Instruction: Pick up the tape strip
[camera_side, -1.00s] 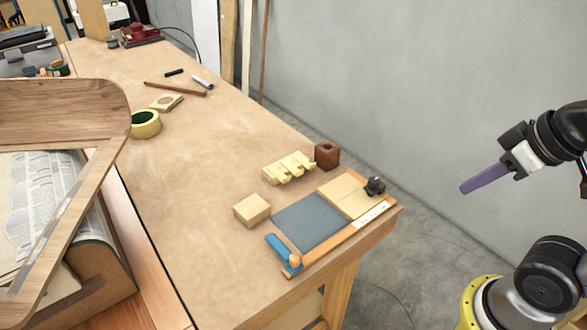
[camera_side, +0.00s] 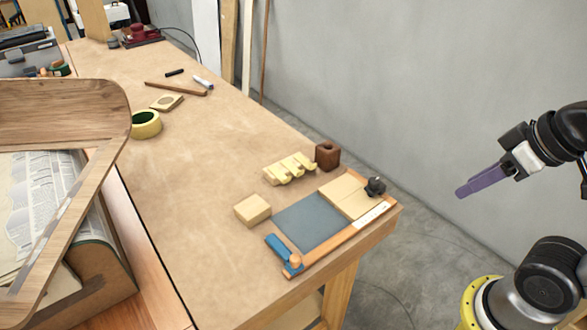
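Several short pale-yellow tape strips (camera_side: 291,166) lie side by side on a small light block near the table's right edge. I cannot make out one strip's ends clearly. My gripper (camera_side: 462,193), with purple fingers, is at the right, in the air beyond the table edge and well apart from the strips. Its fingers point left and slightly down, seen nearly edge-on, so the gap between them is unclear. No strip shows at its fingertips. A roll of yellow-green tape (camera_side: 146,124) stands farther back on the table.
A brown block with a hole (camera_side: 327,154) stands right beside the strips. A board with a grey-blue pad (camera_side: 308,223), blue-handled tool (camera_side: 279,248) and dark knob (camera_side: 375,186) is in front. A wooden block (camera_side: 252,209) sits left. A curved wooden form (camera_side: 66,100) fills the left side.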

